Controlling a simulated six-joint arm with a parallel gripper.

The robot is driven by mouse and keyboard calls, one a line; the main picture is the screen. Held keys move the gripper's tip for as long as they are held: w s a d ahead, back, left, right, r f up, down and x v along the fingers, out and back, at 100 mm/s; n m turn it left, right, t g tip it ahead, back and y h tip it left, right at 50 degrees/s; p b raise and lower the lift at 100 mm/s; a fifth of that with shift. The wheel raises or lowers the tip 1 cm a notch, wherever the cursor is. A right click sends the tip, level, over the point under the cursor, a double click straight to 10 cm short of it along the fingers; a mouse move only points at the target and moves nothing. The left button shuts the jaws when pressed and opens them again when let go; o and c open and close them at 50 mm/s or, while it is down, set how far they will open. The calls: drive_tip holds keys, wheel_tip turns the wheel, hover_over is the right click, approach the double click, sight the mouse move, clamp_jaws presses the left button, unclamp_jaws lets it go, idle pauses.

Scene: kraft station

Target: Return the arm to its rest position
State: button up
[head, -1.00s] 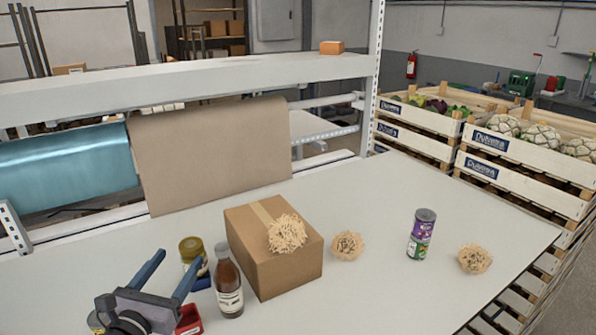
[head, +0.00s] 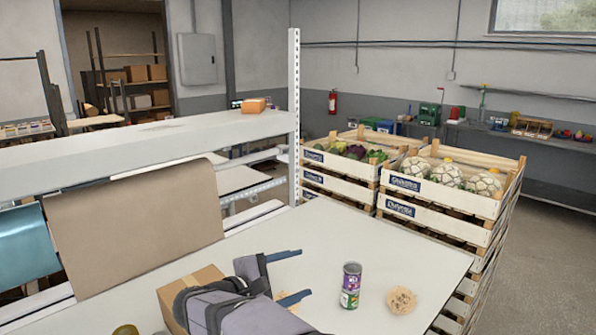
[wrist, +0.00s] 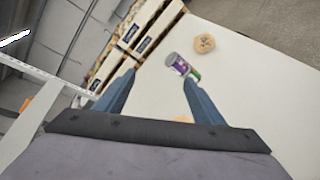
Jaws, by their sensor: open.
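My gripper (head: 292,276) is open and empty in the head view, above the table near the cardboard box (head: 205,278). Its two blue fingers point right, toward the can, and stay apart from it. In the wrist view my gripper (wrist: 157,92) also shows its fingers spread with nothing between the tips. My arm hides much of the box. The purple and green can (head: 350,285) stands upright on the white table (head: 425,262). It shows in the wrist view (wrist: 183,67) beyond the fingers.
A crinkled tan ball (head: 401,300) lies right of the can. Wooden crates of produce (head: 440,205) are stacked beyond the table's right edge. A shelf beam (head: 150,140) with a post (head: 294,120) and a kraft paper roll (head: 135,225) line the back. A jar lid (head: 125,330) shows at bottom left.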

drive_tip(key=s+d+f+m+g+y+b, duration=0.3)
drive_tip(key=s+d+f+m+g, duration=0.35)
drive_tip(key=s+d+f, duration=0.7)
drive_tip(key=s+d+f+m+g+y+b, duration=0.2)
drive_tip(key=s+f+m+y, duration=0.5)
drive_tip(key=s+f, duration=0.6)
drive_tip(key=shift+s+m+g+b, duration=0.6)
drive_tip(key=shift+s+m+g, duration=0.5)
drive_tip(key=shift+s, duration=0.8)
drive_tip(key=shift+d, duration=0.1)
